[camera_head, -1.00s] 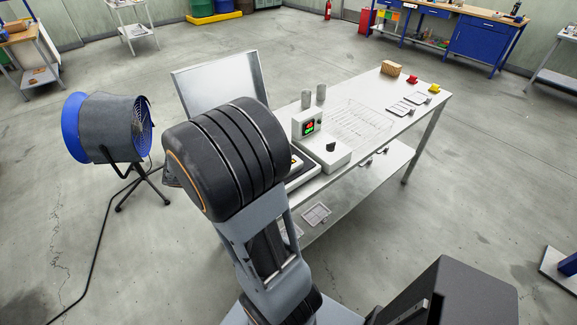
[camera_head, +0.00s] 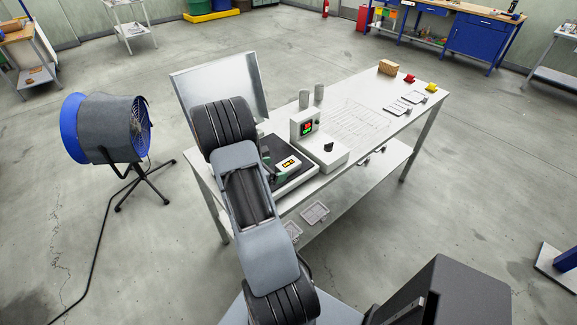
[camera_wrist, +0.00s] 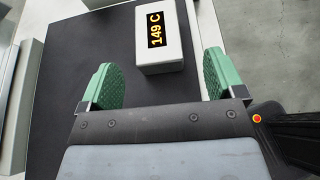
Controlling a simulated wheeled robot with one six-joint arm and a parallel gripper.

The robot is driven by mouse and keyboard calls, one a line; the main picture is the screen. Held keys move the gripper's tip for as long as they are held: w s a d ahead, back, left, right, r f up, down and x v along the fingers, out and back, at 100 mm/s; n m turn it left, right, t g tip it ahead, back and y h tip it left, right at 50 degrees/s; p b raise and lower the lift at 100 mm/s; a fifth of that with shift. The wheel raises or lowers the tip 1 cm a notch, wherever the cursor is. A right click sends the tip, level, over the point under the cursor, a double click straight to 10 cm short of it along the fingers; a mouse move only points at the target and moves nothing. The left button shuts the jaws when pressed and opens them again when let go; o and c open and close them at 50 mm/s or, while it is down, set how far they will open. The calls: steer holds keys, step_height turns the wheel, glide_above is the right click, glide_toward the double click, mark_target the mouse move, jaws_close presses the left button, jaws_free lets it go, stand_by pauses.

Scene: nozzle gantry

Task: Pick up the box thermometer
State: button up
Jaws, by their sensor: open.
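The box thermometer (camera_wrist: 163,57) is a small white box with a dark display reading "149 C" in yellow. In the wrist view it sits on a dark plate (camera_wrist: 75,45), ahead of my open gripper (camera_wrist: 160,80) and nearer its right finger. The two green pads stand apart, with nothing held between them. In the head view the thermometer (camera_head: 287,166) lies on the black plate of a press on the table. My gripper is mostly hidden behind my arm there, with a little green showing beside the thermometer.
A white control unit (camera_head: 320,145) with a lit display stands right of the plate. A raised metal panel (camera_head: 220,85) stands behind. Two grey cylinders (camera_head: 319,92), a wire rack (camera_head: 362,122) and small tools share the metal table (camera_head: 405,125). A blue fan (camera_head: 108,128) stands left.

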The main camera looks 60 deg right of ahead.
mark_target(285, 165)
steer(key=shift+p+x, duration=1.05)
steer(key=shift+x, duration=1.8)
steer(key=shift+w+r, duration=0.1)
steer(key=shift+w, duration=0.05)
steer(key=shift+c, duration=0.4)
steer(key=c, duration=1.1)
steer(key=shift+c, duration=0.4)
steer(key=shift+r, duration=0.1)
